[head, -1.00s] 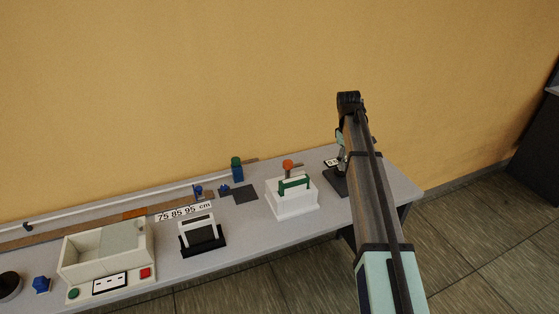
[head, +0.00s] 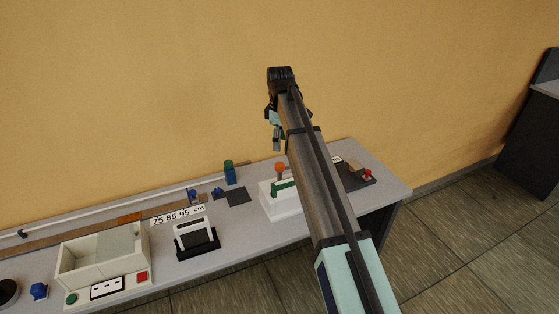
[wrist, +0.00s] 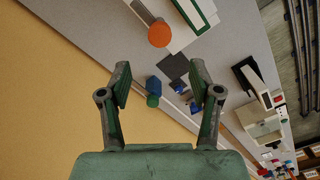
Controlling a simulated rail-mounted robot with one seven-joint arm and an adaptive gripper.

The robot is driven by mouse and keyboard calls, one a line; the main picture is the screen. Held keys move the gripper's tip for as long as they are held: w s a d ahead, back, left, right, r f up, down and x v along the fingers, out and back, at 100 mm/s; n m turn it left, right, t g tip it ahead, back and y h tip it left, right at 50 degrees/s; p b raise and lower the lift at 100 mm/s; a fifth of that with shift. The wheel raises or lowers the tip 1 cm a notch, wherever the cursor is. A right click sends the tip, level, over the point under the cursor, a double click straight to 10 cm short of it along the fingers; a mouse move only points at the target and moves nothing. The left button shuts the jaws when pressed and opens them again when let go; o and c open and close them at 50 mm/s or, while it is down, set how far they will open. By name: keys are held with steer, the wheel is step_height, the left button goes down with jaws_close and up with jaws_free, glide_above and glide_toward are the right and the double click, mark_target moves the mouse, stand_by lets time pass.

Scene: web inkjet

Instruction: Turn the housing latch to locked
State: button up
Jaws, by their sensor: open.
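A white housing (head: 268,208) with a green handle-like bar (head: 283,188) and an orange round knob (head: 280,167) stands on the bench, partly behind my arm in the head view. In the wrist view the orange knob (wrist: 159,34) and green bar (wrist: 192,14) are at the top, beyond my fingertips. I cannot tell for certain which part is the latch. My gripper (wrist: 161,78) is open and empty. In the head view my gripper (head: 277,145) hangs in the picture just above the orange knob, apart from it.
A blue cylinder with a green cap (head: 230,173) stands left of the housing; it shows between my fingers in the wrist view (wrist: 153,90). A dark base with a red knob (head: 367,175) is at the right end. A black-and-white stand (head: 196,238) and an open cream box (head: 100,260) are left.

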mark_target(280, 164)
step_height(280, 164, down, 10)
steer(key=shift+r+p, duration=0.1)
steer(key=shift+p, duration=1)
steer(key=shift+c, duration=0.3)
steer(key=c, duration=1.1)
